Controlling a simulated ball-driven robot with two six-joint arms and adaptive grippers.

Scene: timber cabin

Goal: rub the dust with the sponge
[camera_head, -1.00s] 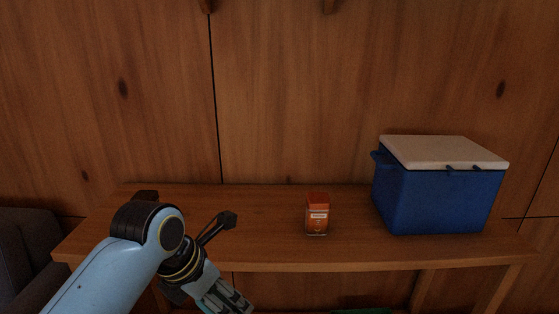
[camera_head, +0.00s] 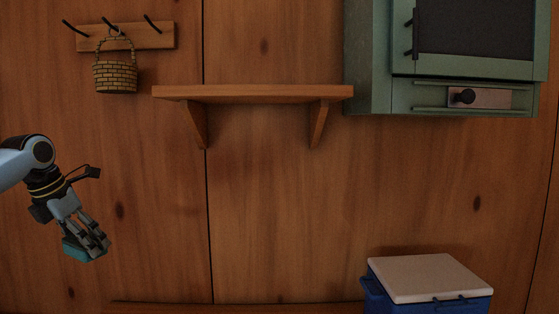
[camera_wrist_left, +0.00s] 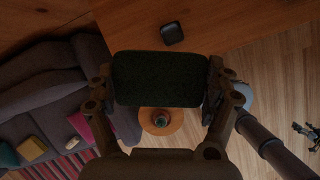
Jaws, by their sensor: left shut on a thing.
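My left gripper (camera_head: 97,247) is at the left of the head view, in front of the timber wall. It is shut on a teal sponge (camera_head: 80,250), whose edge shows below the fingers. In the left wrist view the sponge (camera_wrist_left: 160,79) is a dark rounded block held between both fingers (camera_wrist_left: 160,88). No dust can be made out in either view. My right gripper is not in view.
A wall shelf (camera_head: 253,93) is bare along its front. A basket (camera_head: 115,76) hangs from a peg rack (camera_head: 150,37) at upper left. A green cabinet (camera_head: 368,60) is at upper right. A blue cooler (camera_head: 380,300) stands at lower right. A sofa (camera_wrist_left: 50,70) shows in the wrist view.

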